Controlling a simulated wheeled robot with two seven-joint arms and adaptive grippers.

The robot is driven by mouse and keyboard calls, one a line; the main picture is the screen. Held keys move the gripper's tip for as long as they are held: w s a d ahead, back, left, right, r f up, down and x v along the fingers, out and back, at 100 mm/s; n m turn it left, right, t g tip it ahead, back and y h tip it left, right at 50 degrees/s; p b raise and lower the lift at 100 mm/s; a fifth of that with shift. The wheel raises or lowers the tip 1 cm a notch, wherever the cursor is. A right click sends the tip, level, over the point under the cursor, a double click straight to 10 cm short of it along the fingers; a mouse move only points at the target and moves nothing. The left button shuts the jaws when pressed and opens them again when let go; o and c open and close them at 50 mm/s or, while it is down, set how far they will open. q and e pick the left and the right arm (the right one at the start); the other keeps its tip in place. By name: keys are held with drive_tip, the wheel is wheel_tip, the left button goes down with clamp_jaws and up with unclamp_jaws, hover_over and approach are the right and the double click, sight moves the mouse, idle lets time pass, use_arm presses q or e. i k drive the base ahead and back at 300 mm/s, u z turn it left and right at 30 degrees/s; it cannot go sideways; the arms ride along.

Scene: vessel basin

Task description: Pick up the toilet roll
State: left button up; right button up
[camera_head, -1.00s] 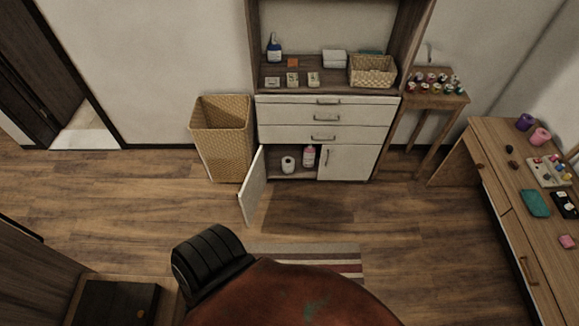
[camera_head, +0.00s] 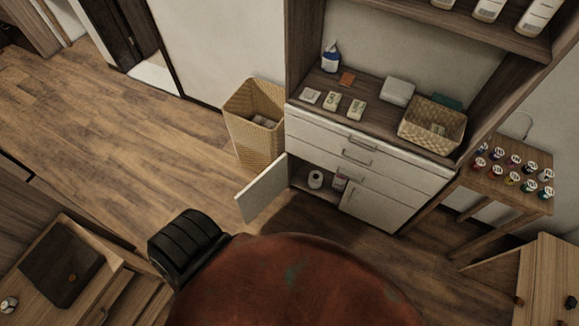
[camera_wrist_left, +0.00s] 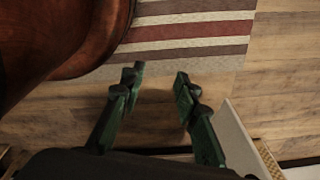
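The toilet roll (camera_head: 316,179) is a small white roll standing inside the open lower left compartment of the white cabinet (camera_head: 375,211). The cabinet door (camera_head: 262,190) is swung open to the left. The roll is not seen in that view. My right gripper is in neither view.
A wicker basket (camera_head: 250,140) stands left of the cabinet, beside the open door. In the wrist view a pale panel (camera_wrist_left: 243,140) lies close to the right of the fingers. A small table (camera_head: 508,185) with little bottles stands right. The wooden floor (camera_head: 110,130) at left is clear.

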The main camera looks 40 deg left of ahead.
sight(316, 176)
drive_tip(key=u, duration=1)
drive_tip(key=i, duration=0.9)
drive_tip(key=u, duration=1.1)
